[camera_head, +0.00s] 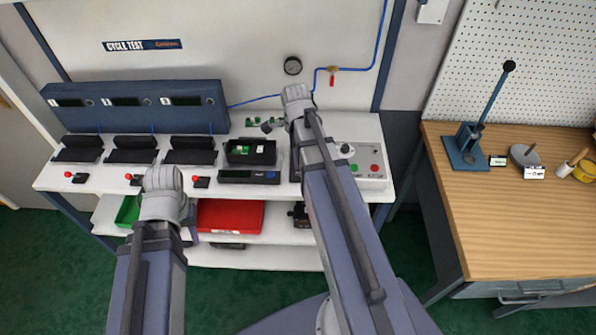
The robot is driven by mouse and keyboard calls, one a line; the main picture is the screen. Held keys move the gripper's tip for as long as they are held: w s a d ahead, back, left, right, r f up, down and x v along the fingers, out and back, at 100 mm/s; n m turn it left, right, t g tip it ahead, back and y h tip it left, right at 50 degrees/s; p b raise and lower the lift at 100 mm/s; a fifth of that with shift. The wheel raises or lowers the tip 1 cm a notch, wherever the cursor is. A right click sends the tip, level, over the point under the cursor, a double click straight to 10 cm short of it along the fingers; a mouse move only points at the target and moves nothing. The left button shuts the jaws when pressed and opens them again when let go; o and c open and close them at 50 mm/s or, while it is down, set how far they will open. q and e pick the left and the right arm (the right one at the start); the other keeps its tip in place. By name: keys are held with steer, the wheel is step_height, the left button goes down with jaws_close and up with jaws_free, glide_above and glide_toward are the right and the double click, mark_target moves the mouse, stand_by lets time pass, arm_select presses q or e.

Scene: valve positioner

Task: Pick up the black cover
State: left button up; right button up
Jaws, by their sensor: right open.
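I cannot pick out the black cover with certainty; my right arm hides part of the bench. An open black housing (250,152) with green and white parts inside sits on the white bench, left of my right arm. My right gripper (297,93) is over the back of the bench, beyond the housing, open; nothing shows held in it. My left gripper (162,180) is over the bench's front edge, left of the housing and apart from it. Its fingers are seen from behind, so I cannot tell whether they are open.
Several black fixtures (130,150) stand left on the bench below a blue panel (135,106). A grey display unit (248,176) lies before the housing. A control panel (362,165) is at right. A red bin (229,215) is on the shelf below. A wooden table (500,215) stands right.

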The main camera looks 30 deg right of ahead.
steer(key=f+b, duration=0.1)
steer(key=d+f+m+b, duration=0.1)
steer(key=f+b, duration=0.6)
steer(key=shift+w+d+f, duration=0.1)
steer(key=shift+w+d, duration=0.15)
arm_select(q)
step_height(320, 180, down, 8)
steer(key=shift+s+a, duration=0.2)
steer(key=shift+s, duration=0.2)
arm_select(e)
steer(key=shift+c, duration=0.4)
jaws_close()
stand_by(0.6)
